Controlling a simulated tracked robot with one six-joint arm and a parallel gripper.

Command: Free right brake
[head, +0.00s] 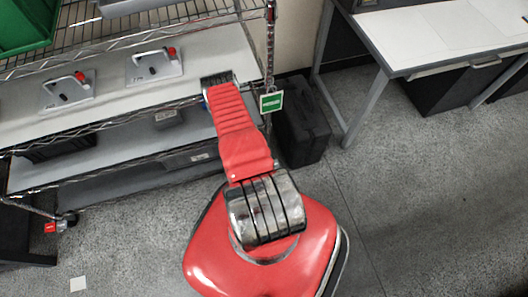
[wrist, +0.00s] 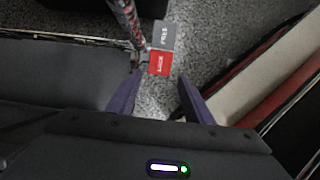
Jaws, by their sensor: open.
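In the wrist view the right brake shows as a red tab marked LOCK (wrist: 159,63) and a grey tab that appears to read FREE (wrist: 163,35), at the foot of a metal post (wrist: 127,20). My gripper (wrist: 160,76) is open, with one dark purple finger on each side. The red tab shows between and just beyond the fingertips. I cannot tell whether a finger touches it. In the head view my red arm reaches toward the rack's right end. My gripper and the right brake cannot be made out there.
Another brake, red (head: 52,227), shows at the rack's left foot. A black case (head: 302,120) stands right of the rack, near a table (head: 440,40). The floor at right is clear.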

